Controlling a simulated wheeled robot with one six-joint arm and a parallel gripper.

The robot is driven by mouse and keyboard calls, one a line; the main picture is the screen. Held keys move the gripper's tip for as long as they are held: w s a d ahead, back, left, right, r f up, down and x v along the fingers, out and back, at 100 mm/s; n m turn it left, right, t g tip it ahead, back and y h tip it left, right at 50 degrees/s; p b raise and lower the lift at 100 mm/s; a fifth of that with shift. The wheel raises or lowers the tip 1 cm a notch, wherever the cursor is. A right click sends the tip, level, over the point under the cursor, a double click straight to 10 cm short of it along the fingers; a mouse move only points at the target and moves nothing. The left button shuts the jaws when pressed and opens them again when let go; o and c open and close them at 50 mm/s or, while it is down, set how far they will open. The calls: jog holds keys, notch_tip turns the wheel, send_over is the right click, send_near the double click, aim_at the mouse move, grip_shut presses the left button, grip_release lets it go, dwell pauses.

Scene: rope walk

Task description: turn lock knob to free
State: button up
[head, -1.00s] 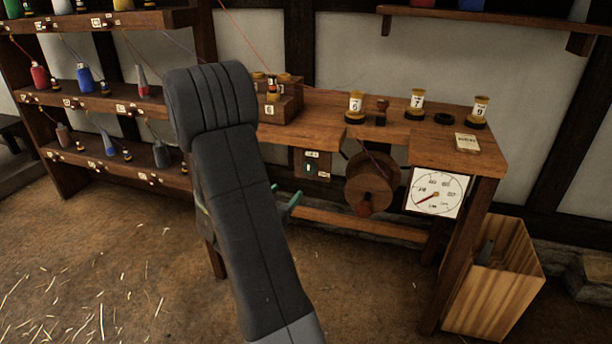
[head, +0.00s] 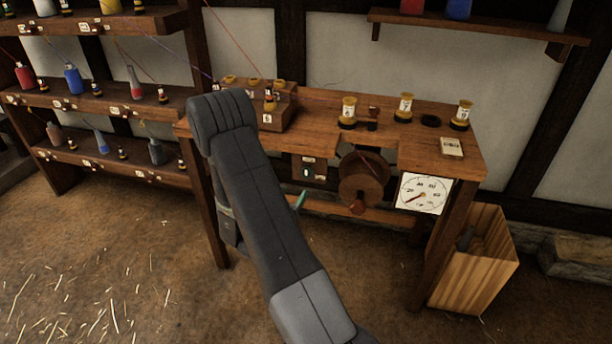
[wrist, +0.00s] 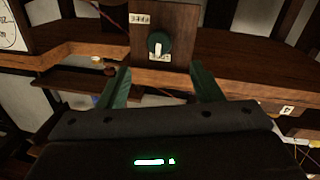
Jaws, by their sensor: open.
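The lock knob (wrist: 157,43) is a round dark green knob with a white pointer bar, set on a small wooden plate (wrist: 178,20) under the bench. In the wrist view, which is upside down, the bar stands nearly upright toward the lower label (wrist: 165,58); another label (wrist: 140,18), apparently FREE, is at upper left. The knob also shows in the head view (head: 307,172). My gripper (wrist: 160,75) is open, its two green fingers apart and empty, short of the knob. In the head view only a green fingertip shows; my arm hides the rest.
A wooden reel (head: 363,182) and a white dial (head: 423,194) are right of the knob plate. The workbench top (head: 330,140) overhangs it and carries several spools. A wooden bin (head: 475,265) stands at right, a spool rack (head: 110,100) at left.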

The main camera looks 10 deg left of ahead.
aim_at(306, 175)
jog(key=w, duration=0.3)
jog(key=w+d, duration=0.1)
jog(key=w, duration=0.5)
jog(key=shift+w+d+p, duration=0.3)
jog(key=shift+d+p, duration=0.05)
jog(key=shift+p, duration=0.05)
jog(key=shift+c, duration=0.5)
jog(key=c, duration=0.9)
